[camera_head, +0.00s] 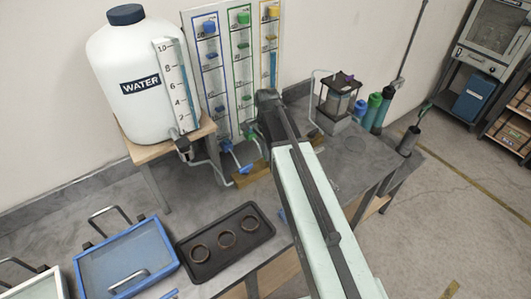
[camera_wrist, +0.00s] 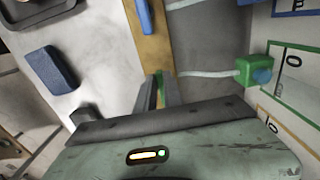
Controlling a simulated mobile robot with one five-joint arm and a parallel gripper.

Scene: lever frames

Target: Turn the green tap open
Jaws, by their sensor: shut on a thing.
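In the wrist view, my gripper (camera_wrist: 160,92) is shut on the green tap handle (camera_wrist: 160,86). Only a thin strip of the green handle shows between the two dark fingers; the rest is hidden. The handle stands at the wooden strip (camera_wrist: 150,45). In the head view, my own arm hides the fingers and the green tap. How far the handle is turned cannot be told.
A blue tap handle (camera_wrist: 144,14) sits farther along the strip. A green fitting (camera_wrist: 255,71) with a pale hose is to the right. In the head view are a white water tank (camera_head: 135,75), a gauge board (camera_head: 222,100) and a black tray (camera_head: 190,252) with rings.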

